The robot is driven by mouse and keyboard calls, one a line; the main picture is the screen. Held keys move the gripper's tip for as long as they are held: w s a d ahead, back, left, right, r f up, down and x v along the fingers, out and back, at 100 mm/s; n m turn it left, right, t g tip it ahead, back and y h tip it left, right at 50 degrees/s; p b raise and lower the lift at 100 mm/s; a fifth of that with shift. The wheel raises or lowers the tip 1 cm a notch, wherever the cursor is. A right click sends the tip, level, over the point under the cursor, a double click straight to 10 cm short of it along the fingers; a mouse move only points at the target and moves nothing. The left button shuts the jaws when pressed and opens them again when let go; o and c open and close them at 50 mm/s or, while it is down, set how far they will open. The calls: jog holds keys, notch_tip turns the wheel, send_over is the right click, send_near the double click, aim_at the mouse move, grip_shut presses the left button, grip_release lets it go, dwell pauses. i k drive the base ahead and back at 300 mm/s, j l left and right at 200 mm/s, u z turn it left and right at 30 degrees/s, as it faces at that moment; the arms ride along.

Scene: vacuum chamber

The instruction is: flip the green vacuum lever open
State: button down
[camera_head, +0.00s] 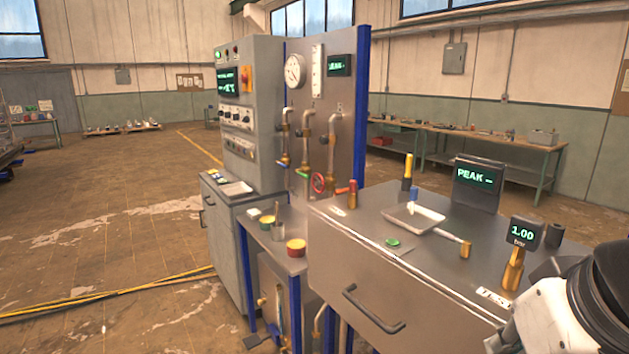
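A small green lever (302,173) sits low on the middle pipe of the grey pipe panel. It is small in the head view, and I cannot tell its exact angle. A blue handle (283,163) is on the pipe to its left. A red round handwheel (318,183) is just to its right, with an orange-red handle (343,190) beyond. My gripper is not in view. Only white and black links of my arm show at the lower right corner, far from the panel.
A grey bench (365,275) with a drawer handle stands in front of the panel. On it are a white tray (413,217), a green disc (392,242), brass fittings and displays. A control cabinet (250,115) stands left of the panel. Open floor lies at the left.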

aim_at(304, 175)
jog(key=j+z, duration=0.1)
jog(key=j, duration=0.5)
jog(key=k+j, duration=0.1)
jog(key=j, duration=0.5)
jog(key=j+z, duration=0.15)
jog(key=j, duration=0.45)
jog(key=i+j+z, duration=0.1)
jog(key=j, duration=0.25)
jog(key=i+j, duration=0.25)
jog(key=j, duration=0.15)
jog(key=i+j+z, duration=0.15)
jog(key=j, duration=0.2)
jog(key=i+j+z, duration=0.1)
jog(key=j, duration=0.25)
jog(key=i+j, duration=0.15)
jog(key=j, duration=0.25)
jog(key=i+j+z, duration=0.2)
jog(key=i+j, duration=0.35)
jog(key=i, duration=0.2)
